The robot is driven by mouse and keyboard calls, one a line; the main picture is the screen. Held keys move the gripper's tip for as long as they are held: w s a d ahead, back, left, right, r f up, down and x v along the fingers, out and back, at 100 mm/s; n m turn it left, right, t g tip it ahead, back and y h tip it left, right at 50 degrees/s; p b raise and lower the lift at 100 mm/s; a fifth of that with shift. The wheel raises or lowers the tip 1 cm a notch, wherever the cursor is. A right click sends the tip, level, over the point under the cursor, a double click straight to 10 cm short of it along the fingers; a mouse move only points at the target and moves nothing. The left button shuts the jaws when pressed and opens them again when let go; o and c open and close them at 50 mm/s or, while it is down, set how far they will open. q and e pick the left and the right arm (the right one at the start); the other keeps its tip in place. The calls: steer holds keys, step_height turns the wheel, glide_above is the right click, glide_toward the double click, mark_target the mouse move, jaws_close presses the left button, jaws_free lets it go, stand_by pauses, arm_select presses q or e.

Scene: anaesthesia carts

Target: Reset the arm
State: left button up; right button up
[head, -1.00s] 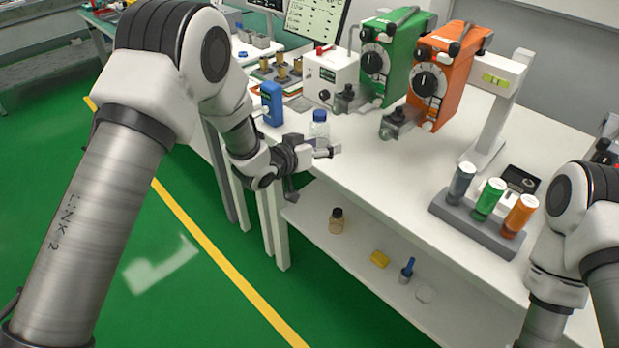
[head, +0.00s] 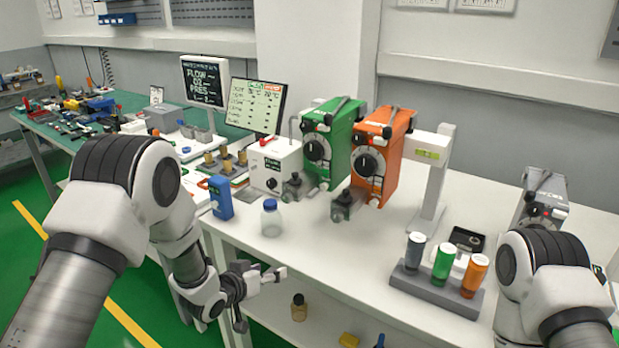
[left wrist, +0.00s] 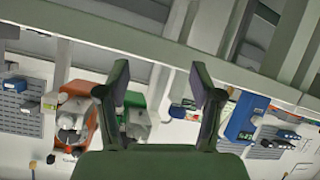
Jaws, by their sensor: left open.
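My left gripper (head: 262,292) is open and empty, in front of the white table's (head: 330,262) front edge. In the left wrist view its two fingers (left wrist: 160,72) stand wide apart with nothing between them. My left arm is bent, with its elbow high at the left of the head view. My right arm shows at the right of the head view, but its gripper is hidden from view. A clear bottle with a blue cap (head: 270,217) stands upright on the table, apart from my left gripper.
Green (head: 328,148) and orange (head: 380,160) vaporizers stand at the table's back. A blue device (head: 221,198) is left of the bottle. A grey rack (head: 436,290) holds three coloured canisters near my right arm. A small brown bottle (head: 299,308) is on the lower shelf.

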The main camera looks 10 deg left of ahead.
arm_select(q)
steer(key=s+a+f+n+g+y, duration=0.1)
steer(key=s+a+f+g, duration=0.15)
steer(key=s+f, duration=0.65)
steer(key=s+a+f+n+g+y, duration=0.1)
steer(key=s+a+f+g, duration=0.15)
steer(key=s+f, duration=0.6)
steer(key=s+a+f+g+y, duration=0.1)
steer(key=s+a+g, duration=0.1)
steer(key=s, duration=0.9)
steer(key=s+a+g+y, duration=0.1)
steer(key=s+g, duration=0.3)
steer(key=s, duration=0.7)
steer(key=shift+a+f+y, duration=0.4)
steer(key=shift+y, duration=0.1)
stand_by(2.5)
